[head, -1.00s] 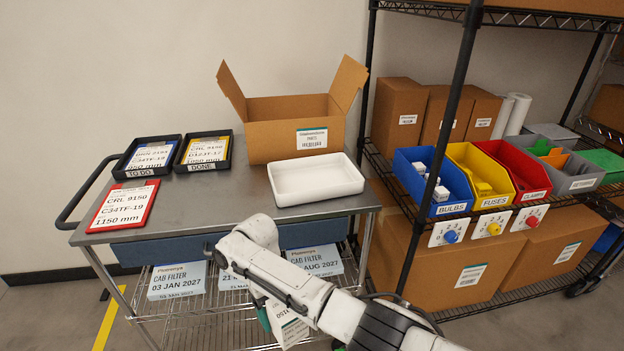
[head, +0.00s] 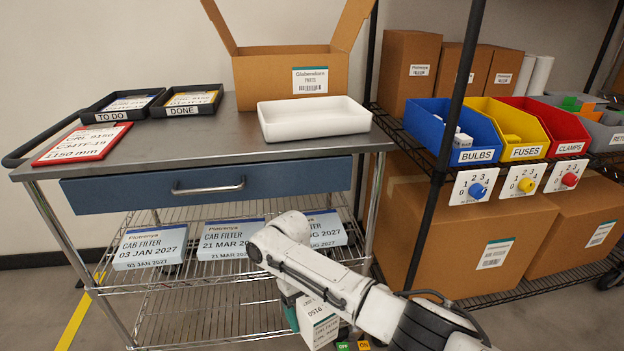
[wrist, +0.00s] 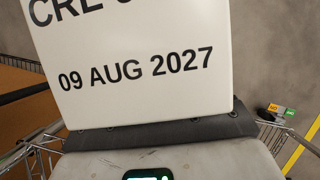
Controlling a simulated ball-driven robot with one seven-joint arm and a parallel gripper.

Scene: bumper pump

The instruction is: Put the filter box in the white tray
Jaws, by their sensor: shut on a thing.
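The white tray (head: 316,130) sits empty on the metal cart top, at its right end. My gripper is low in front of the cart, mostly hidden behind my arm in the head view. It is shut on a white filter box (head: 319,325), which hangs tilted below the cart-top level. In the wrist view the held box (wrist: 135,65) shows "CRL" and "09 AUG 2027", with the dark grip edge of my gripper (wrist: 160,133) along its lower side. Filter boxes dated 03 JAN (head: 150,247), 21 MAR (head: 226,238) and AUG 2027 (head: 326,228) lie on the wire shelf below.
An open cardboard box (head: 290,75) stands behind the tray. Black TO DO (head: 115,105) and DONE (head: 188,103) trays and a red-framed card (head: 82,143) are at left. The drawer (head: 210,186) is closed. A rack with coloured bins (head: 455,130) stands right.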

